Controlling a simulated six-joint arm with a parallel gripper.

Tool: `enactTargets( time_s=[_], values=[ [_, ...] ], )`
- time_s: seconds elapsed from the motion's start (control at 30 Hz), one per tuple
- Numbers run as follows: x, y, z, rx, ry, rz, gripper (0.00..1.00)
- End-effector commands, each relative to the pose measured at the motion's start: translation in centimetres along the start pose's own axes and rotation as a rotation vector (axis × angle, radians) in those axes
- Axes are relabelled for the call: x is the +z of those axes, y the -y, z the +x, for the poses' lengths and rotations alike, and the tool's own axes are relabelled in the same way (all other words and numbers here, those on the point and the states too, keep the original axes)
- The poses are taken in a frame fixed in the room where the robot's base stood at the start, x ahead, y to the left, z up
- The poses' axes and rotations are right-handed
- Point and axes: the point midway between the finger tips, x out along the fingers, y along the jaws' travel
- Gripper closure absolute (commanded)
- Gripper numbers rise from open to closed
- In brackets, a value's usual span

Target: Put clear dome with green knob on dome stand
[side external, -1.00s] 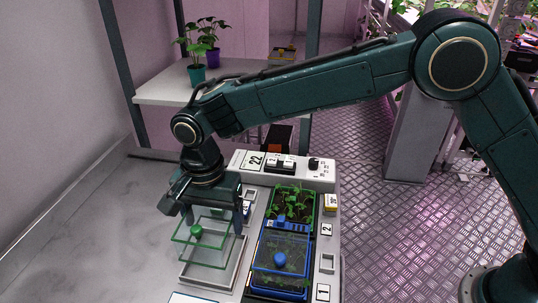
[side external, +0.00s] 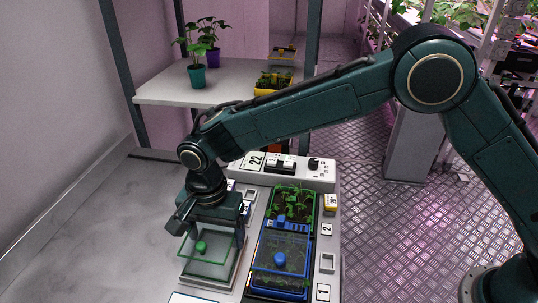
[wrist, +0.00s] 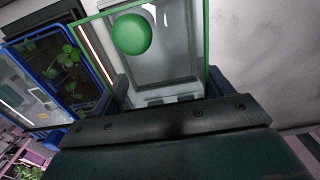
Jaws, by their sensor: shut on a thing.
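The clear dome has green edges and a round green knob (side external: 201,247). My gripper (side external: 213,222) is shut on the clear dome (side external: 219,259), its fingers at the dome's sides. The dome is low over the grey dome stand (side external: 207,284), roughly in line with it and about level. I cannot tell if the dome touches the stand. In the wrist view, the green knob (wrist: 132,34) and green rim fill the upper middle, between my fingers.
To the right, a blue tray under a clear dome with a blue knob (side external: 280,259) stands close by. Behind it is a green tray (side external: 291,206) of seedlings. A white panel marked 22 (side external: 255,161) lies behind. The grey bench (side external: 110,230) is clear at the left.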

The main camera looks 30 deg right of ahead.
Motion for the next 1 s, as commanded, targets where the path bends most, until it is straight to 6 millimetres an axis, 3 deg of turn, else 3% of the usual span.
enactTargets(
  time_s=[0.67, 0.7, 0.8, 1.0],
  values=[
    [0.0, 0.0, 1.2, -0.001, 0.000, 0.000, 0.45],
    [0.0, 0.0, 1.2, 0.000, 0.000, 0.000, 0.17],
    [0.0, 0.0, 1.2, 0.000, 0.000, 0.000, 0.00],
    [0.0, 0.0, 1.1, 0.000, 0.000, 0.000, 0.00]
  ],
)
